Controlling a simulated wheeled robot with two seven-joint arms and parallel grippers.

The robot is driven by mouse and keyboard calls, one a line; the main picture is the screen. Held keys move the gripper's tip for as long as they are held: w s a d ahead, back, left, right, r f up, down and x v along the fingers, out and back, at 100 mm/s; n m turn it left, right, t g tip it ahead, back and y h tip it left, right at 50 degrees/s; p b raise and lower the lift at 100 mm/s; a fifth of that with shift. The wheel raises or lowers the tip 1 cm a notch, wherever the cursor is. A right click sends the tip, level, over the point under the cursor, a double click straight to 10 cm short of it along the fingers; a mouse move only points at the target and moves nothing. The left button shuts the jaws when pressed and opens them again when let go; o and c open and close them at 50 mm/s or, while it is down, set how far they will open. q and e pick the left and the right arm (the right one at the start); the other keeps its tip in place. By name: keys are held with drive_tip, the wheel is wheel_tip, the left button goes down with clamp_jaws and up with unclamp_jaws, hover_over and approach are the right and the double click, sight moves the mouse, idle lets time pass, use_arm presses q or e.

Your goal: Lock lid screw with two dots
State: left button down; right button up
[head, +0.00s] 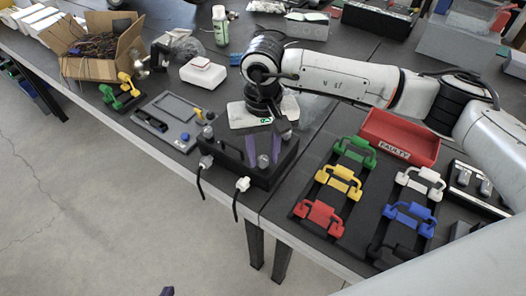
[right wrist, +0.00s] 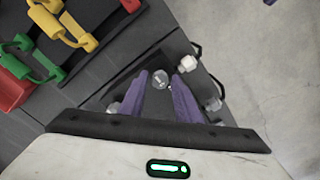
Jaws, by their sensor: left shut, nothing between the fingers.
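The black box (head: 222,168) sits near the front edge of the table, with grey screw knobs at its corners. One round metallic screw head (right wrist: 160,78) shows in the right wrist view, between and just beyond my right fingertips. Dot marks on the screws are too small to tell. My right gripper (head: 263,158) has its purple fingers apart over the box, pointing down; they also show spread in the right wrist view (right wrist: 159,84). My left gripper (head: 167,291) shows only as a purple tip at the bottom edge, shut, away from the table.
Two cables with white plugs (head: 242,184) hang from the box's front. A grey panel (head: 175,108) lies left of it. Coloured handles (head: 340,183) in black racks and a red bin (head: 398,136) labelled FAULTY stand right. A cardboard box (head: 92,66) stands back left.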

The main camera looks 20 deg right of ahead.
clamp_jaws()
use_arm(q)
drive_tip(key=shift+s+f, duration=0.3)
